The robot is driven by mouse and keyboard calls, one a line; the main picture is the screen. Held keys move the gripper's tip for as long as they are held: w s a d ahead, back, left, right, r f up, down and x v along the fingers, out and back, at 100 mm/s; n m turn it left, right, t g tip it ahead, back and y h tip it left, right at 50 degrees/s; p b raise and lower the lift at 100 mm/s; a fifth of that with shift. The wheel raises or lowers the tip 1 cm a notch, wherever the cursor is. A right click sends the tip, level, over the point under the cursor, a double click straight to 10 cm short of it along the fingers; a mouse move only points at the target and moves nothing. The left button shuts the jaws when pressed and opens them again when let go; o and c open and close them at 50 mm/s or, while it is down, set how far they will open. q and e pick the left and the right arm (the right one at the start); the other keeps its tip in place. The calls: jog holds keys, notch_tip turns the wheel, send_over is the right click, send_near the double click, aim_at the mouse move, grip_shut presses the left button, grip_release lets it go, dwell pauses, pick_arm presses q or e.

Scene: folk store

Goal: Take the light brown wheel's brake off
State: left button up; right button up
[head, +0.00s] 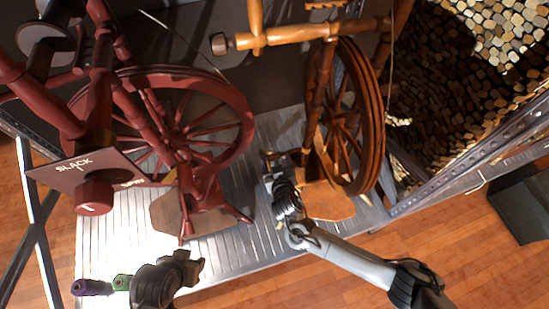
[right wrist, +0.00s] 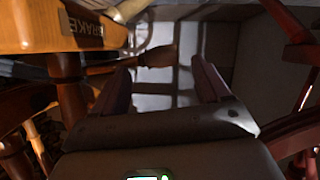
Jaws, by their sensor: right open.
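The light brown wheel (head: 345,115) stands upright at the right of the head view. In the right wrist view, its wooden body (right wrist: 35,25) carries a plate (right wrist: 85,28) reading BRAKE at the upper left. A turned wooden piece (right wrist: 155,57) lies just beyond the fingertips there; I cannot tell whether it is the brake lever. My right gripper (head: 274,162) is open beside the light brown wheel's lower left side; its parted fingers show in the right wrist view (right wrist: 162,85), with nothing seen between them. My left gripper (head: 190,264) is low at the left, its jaws unclear.
A dark red spinning wheel (head: 175,120) stands at the left, with a plate (head: 82,167) reading SLACK. Both wheels stand on a ribbed metal platform (head: 255,245). Stacked logs (head: 455,70) are at the back right. A dark box (head: 522,200) sits at the right edge.

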aim_at(275, 156)
jog(key=b+x, duration=0.1)
jog(key=x, duration=0.3)
jog(key=shift+r+b, duration=0.15)
jog(key=shift+b, duration=0.25)
jog(key=shift+w, duration=0.2)
pick_arm(q)
jog(key=x, duration=0.2)
jog(key=shift+a+f, duration=0.2)
jog(key=shift+f, duration=0.25)
jog(key=shift+w, duration=0.1)
pick_arm(e)
jog(key=shift+w, duration=0.1)
jog(key=shift+c, duration=0.3)
